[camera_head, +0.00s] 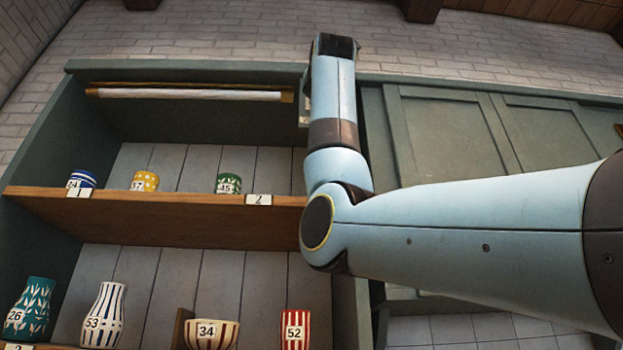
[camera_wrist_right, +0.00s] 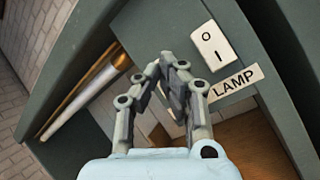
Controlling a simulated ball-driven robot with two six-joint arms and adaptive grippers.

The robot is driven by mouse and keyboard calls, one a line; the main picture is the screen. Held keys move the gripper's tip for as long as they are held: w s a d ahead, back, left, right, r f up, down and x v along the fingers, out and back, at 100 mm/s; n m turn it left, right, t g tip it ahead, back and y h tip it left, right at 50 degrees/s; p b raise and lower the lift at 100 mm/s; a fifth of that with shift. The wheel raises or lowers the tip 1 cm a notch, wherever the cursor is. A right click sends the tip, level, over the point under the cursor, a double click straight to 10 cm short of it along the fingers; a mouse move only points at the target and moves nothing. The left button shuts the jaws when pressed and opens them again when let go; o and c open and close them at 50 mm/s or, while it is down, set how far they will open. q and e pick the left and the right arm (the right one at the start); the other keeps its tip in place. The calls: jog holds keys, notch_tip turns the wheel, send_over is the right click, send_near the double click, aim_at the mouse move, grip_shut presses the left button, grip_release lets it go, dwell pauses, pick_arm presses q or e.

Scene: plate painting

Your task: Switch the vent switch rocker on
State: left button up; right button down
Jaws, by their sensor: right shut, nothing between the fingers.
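In the right wrist view a white rocker switch (camera_wrist_right: 212,46) marked O and I sits on a dark green panel. A label reading LAMP (camera_wrist_right: 237,86) is below it. My right gripper (camera_wrist_right: 172,62) is shut and empty, with its fingertips left of this rocker. Whether they touch the panel I cannot tell. A pale piece shows partly behind the fingers; I cannot tell if it is another switch. No label reading vent is visible. In the head view my right arm covers most of the switch panel (camera_head: 303,112) and hides the fingers. My left gripper is not in view.
A white tube lamp (camera_head: 190,94) runs under the cabinet top, left of the panel; it also shows in the wrist view (camera_wrist_right: 82,98). Closed green doors (camera_head: 450,135) are right of my arm.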

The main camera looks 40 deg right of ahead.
dwell(0.5)
jog(key=shift+s+a, duration=0.3)
jog(key=shift+s, duration=0.2)
jog(key=s+a, duration=0.1)
jog(key=s+b, duration=0.1)
jog(key=s+a+b, duration=0.1)
jog(key=s, duration=0.1)
jog(key=shift+s+a+r, duration=0.1)
jog(key=shift+a+r, duration=0.2)
jog(key=shift+r, duration=0.1)
dwell(0.5)
